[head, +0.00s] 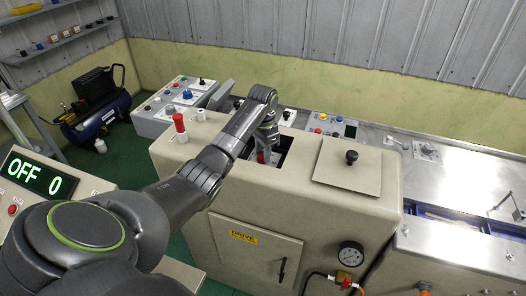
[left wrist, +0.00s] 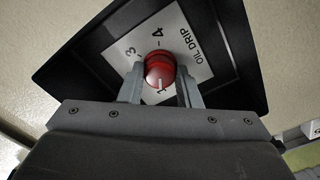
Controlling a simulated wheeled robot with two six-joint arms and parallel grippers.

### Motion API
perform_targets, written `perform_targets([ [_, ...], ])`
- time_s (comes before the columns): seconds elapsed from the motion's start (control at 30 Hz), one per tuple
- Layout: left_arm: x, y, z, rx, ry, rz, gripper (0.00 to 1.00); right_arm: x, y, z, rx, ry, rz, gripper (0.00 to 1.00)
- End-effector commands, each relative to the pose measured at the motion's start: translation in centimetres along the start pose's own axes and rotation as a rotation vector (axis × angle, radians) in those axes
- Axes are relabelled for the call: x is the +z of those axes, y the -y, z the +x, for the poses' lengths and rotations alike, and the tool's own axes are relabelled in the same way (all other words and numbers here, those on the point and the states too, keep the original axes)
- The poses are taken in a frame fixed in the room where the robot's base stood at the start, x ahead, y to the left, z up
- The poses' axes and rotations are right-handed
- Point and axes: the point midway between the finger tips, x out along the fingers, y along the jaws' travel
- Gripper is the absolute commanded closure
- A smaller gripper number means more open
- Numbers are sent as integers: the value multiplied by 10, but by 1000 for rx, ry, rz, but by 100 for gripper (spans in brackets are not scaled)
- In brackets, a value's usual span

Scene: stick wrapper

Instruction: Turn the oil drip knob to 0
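The oil drip knob (left wrist: 160,69) is round and red, on a white plate (left wrist: 197,50) lettered OIL DRIP with a 3 and a 4 visible. A pale mark on the knob faces the bottom of the left wrist view. Other numbers are partly hidden by the knob and fingers. My left gripper (left wrist: 161,84) has one finger on each side of the knob, very close to it. I cannot tell whether both fingers touch it. In the head view my left gripper (head: 266,145) reaches down into a square opening in the beige machine. My right gripper is out of view.
The plate lies in a dark recess (left wrist: 97,65) with raised walls close around the gripper. A red-topped lever (head: 180,127) stands left of my forearm. A cover with a black knob (head: 351,157) is right of the opening. A display (head: 40,175) reads OFF 0.

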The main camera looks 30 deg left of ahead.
Motion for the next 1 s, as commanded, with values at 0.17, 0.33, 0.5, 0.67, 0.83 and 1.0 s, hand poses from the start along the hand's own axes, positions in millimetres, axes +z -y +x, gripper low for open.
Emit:
perform_targets([
  [0.17, 0, 0, 0, -2, 0, -1, 92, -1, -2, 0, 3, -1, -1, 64],
  [0.33, 0, 0, -1, -2, 0, -11, 92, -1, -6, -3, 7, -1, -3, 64],
  [0.5, 0, 0, -4, -1, 1, -60, 92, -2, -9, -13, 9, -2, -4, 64],
  [0.67, 0, 1, -6, -1, 1, -155, 92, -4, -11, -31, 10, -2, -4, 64],
  [0.83, 0, 0, -8, 0, 0, -299, 92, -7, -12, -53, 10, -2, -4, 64],
  [1.0, 0, 1, -6, -1, 0, -462, 92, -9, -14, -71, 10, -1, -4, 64],
])
